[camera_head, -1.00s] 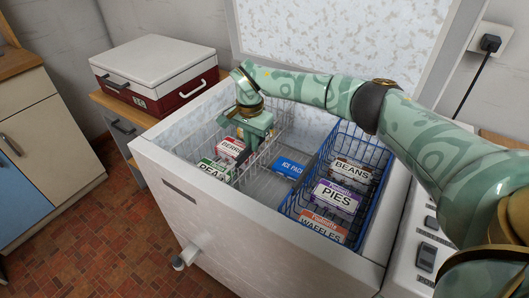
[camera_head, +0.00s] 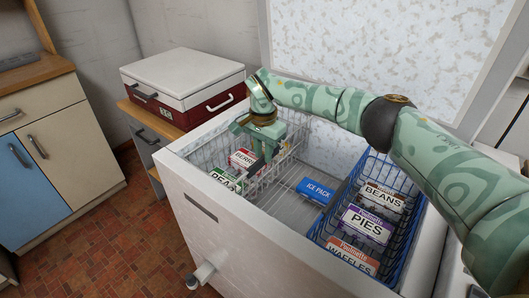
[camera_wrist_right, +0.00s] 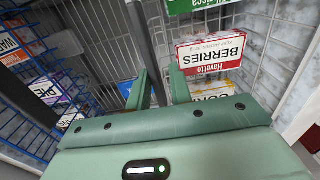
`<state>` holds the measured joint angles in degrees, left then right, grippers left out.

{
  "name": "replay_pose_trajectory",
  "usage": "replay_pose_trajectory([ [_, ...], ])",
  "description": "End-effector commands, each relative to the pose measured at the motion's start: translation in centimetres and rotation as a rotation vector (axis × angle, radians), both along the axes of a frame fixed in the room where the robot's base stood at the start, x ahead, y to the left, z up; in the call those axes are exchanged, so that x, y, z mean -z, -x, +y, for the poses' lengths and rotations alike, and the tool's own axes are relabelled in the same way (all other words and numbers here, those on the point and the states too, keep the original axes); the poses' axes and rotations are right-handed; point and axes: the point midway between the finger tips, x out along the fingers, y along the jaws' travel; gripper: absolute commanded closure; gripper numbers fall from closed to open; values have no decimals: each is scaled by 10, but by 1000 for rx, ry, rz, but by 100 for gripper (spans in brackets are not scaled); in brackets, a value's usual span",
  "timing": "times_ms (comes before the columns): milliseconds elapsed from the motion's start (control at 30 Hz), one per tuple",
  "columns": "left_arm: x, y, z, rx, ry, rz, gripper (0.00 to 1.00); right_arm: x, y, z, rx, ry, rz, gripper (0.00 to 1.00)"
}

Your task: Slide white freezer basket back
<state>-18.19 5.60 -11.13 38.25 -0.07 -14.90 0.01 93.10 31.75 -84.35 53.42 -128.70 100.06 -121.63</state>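The white wire freezer basket (camera_head: 292,143) sits at the left inside the open chest freezer. It holds a red-and-white berries box (camera_head: 243,159) and a green-and-white peas box (camera_head: 226,179). The berries box also shows in the right wrist view (camera_wrist_right: 211,53). My right gripper (camera_head: 262,155) points down into the freezer at the basket's right side, beside the berries box. In the right wrist view its two fingers (camera_wrist_right: 162,88) stand apart, with wire and a dark gap visible between them. Contact with the basket wall is unclear. My left gripper is out of view.
A blue wire basket (camera_head: 398,222) with beans, pies and waffles boxes stands at the right in the freezer. A blue ice pack (camera_head: 316,190) lies on the floor between the baskets. The freezer's front wall (camera_head: 250,245) and raised lid (camera_head: 390,60) bound the space.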

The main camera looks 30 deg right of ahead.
Motion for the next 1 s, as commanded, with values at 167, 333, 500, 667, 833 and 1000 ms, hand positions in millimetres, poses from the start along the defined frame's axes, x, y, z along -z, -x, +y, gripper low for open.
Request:
replay_pose_trajectory([
  [167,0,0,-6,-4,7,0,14,1,1,1,-2,-1,1,82],
  [333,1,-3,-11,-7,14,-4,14,1,1,1,-2,-1,4,82],
  [500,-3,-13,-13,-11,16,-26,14,-19,0,1,-1,0,-2,82],
  [667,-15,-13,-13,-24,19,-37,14,-61,0,0,-1,2,-6,82],
  [833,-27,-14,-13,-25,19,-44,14,-109,1,0,0,0,-4,82],
  [1000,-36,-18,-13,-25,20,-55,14,-143,1,1,-1,0,-2,82],
])
